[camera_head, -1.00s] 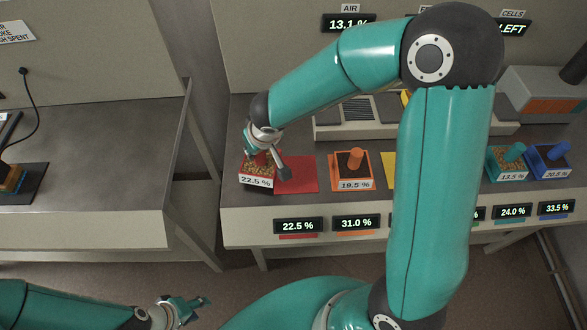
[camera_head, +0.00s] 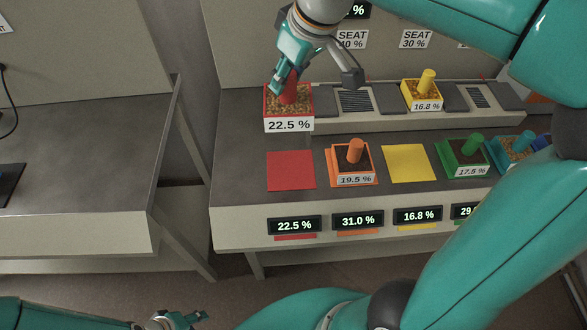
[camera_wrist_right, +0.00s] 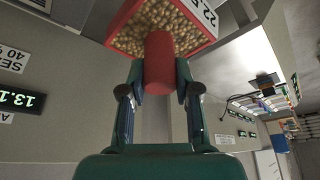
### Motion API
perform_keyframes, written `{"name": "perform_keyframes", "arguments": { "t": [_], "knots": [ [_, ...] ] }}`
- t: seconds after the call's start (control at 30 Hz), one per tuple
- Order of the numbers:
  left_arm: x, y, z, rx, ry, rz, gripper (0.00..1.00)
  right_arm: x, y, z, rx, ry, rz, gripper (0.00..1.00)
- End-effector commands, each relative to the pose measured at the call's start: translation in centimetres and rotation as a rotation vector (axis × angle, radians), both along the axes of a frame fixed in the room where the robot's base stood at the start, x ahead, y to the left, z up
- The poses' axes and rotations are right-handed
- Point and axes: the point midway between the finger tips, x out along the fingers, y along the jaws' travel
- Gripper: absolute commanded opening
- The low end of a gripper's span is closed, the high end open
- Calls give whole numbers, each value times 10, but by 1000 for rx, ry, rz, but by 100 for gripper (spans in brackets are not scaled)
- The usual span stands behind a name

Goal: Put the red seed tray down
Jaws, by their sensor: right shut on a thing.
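The red seed tray (camera_head: 268,103) is full of tan seeds and carries a 22.5 % label. My right gripper (camera_head: 284,82) is shut on its upright red handle and holds the tray above the bench, left of the raised ledge; the exact height is hard to tell. The right wrist view shows the red handle (camera_wrist_right: 159,62) between both fingers, with the tray (camera_wrist_right: 196,42) beyond. The red mat (camera_head: 291,171) on the bench is bare. My left gripper (camera_head: 180,320) is low in the head view, away from the trays; its jaw opening is unclear.
The raised ledge (camera_head: 400,122) has grated seats (camera_head: 355,101), and a yellow tray (camera_head: 422,101) stands on it. The orange tray (camera_head: 354,165) and green tray (camera_head: 466,161) stand nearer the front. The yellow mat (camera_head: 409,163) is bare. A gap separates the left table (camera_head: 80,160).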

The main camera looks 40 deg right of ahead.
Motion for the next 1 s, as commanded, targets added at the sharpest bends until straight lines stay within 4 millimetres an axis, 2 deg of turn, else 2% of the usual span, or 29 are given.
{"name": "perform_keyframes", "arguments": {
  "t": [0.07, 0.17, 0.5, 0.6, 0.7, 0.87, 1.0],
  "knots": [
    [0, 0, -3, 0, -1, 0, 40, -4, 0, -4, 0, 2, 17, 0],
    [0, 0, -4, 0, -1, 0, 40, -5, 0, -21, -1, 7, 20, 0],
    [0, 0, -10, 0, -1, 0, 40, -5, 0, -111, -1, 10, 17, 0],
    [0, 0, -11, 0, -1, 0, 40, -5, 0, -131, -2, 8, 17, 0],
    [0, 0, -11, 0, -1, 0, 40, -4, 0, -144, -1, 5, 16, 0],
    [0, 0, -11, 0, -1, 0, 40, -4, 0, -154, -3, 2, 15, 0],
    [0, 0, -13, 0, -1, 0, 40, -5, -1, -172, -1, 7, 15, 0]
  ]
}}
